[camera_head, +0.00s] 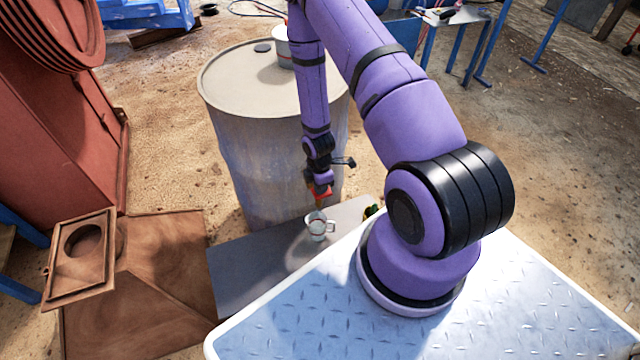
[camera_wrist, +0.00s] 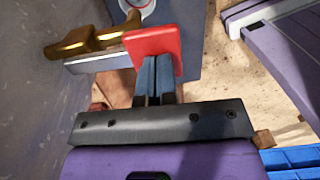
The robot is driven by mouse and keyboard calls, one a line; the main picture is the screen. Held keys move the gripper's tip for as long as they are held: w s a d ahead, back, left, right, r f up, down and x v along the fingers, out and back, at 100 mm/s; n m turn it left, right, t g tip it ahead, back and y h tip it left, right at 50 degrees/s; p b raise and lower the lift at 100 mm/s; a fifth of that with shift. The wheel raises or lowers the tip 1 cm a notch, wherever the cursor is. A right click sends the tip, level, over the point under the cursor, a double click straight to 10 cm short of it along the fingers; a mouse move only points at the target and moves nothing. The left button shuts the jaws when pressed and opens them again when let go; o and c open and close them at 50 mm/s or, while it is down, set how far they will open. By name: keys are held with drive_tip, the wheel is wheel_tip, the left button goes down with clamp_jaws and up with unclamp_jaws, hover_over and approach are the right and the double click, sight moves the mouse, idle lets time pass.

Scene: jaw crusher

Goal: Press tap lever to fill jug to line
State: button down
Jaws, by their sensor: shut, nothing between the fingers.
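A red tap lever (camera_wrist: 153,50) is at the centre top of the wrist view, beside a brass tap (camera_wrist: 85,42) at the wall of the barrel. It shows small in the head view (camera_head: 322,193). My gripper (camera_wrist: 155,68) is shut and empty, its fingertips at the lever's near face; I cannot tell whether they press on it. A pale jug (camera_head: 317,227) with a handle stands upright on a grey board below the tap.
The large grey barrel (camera_head: 255,150) stands behind the jug, with a white pot (camera_head: 282,55) on top. The grey board (camera_head: 245,270) lies in front. A small dark and green object (camera_head: 372,210) is right of the jug. Rusty metal pieces (camera_head: 150,290) lie at left.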

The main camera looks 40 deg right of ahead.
sight(322, 197)
drive_tip(key=shift+s+a+f+t, duration=0.1)
drive_tip(key=shift+s+f+t, duration=0.2)
drive_tip(key=shift+f+t, duration=0.3)
drive_tip(key=shift+s+f, duration=0.2)
drive_tip(key=shift+f, duration=0.75)
drive_tip(key=shift+s+f, duration=0.1)
drive_tip(key=shift+f, duration=0.15)
drive_tip(key=shift+s+a, duration=0.1)
idle(2.6)
